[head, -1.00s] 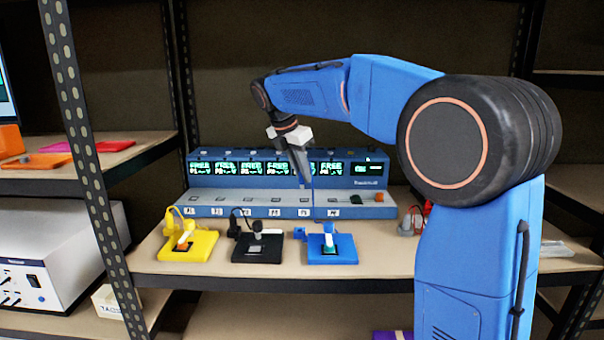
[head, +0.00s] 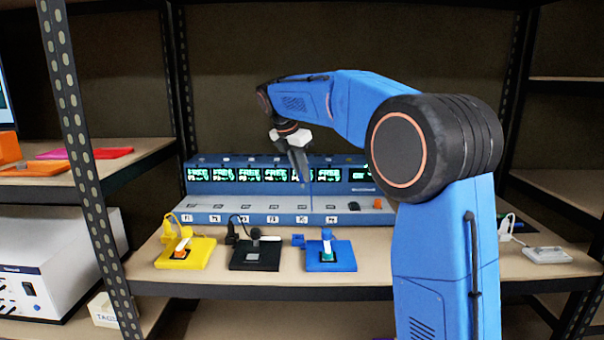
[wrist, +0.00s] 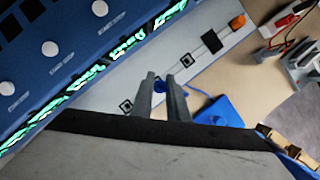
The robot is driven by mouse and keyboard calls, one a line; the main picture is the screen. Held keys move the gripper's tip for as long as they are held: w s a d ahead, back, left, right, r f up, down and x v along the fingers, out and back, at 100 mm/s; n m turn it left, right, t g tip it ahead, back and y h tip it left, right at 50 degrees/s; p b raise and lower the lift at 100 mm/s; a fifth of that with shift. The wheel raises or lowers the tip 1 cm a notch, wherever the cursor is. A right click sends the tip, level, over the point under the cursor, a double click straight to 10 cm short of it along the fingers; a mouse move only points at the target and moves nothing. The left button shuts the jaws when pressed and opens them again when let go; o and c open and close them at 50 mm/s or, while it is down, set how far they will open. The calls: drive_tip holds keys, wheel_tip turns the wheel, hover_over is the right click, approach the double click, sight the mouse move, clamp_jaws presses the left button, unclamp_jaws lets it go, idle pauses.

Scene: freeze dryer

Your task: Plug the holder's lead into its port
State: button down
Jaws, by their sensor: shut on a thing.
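My gripper (head: 301,178) hangs over the blue console (head: 240,206), pointing down in front of its displays. In the wrist view the fingers (wrist: 160,78) are close together with a small blue plug (wrist: 160,87) between their tips. A blue lead runs from there toward the blue holder (wrist: 220,112). The blue holder (head: 334,263) sits on the shelf in front of the console, carrying a white-and-green item. The console's ledge has a row of square ports (wrist: 126,106) with labels below. The plug appears above the ledge, apart from the ports; its exact height is unclear.
A yellow holder (head: 184,257) and a black holder (head: 256,259) stand left of the blue one, each with its own lead. An orange button (head: 378,203) is at the ledge's right end. A grey device (head: 547,255) lies far right. Rack posts flank the shelf.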

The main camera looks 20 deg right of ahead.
drive_tip(key=shift+f, duration=3.05)
drive_tip(key=shift+f, duration=1.1)
idle(0.5)
drive_tip(key=c, duration=1.6)
unclamp_jaws()
drive_tip(key=shift+c, duration=0.2)
drive_tip(key=shift+r, duration=0.1)
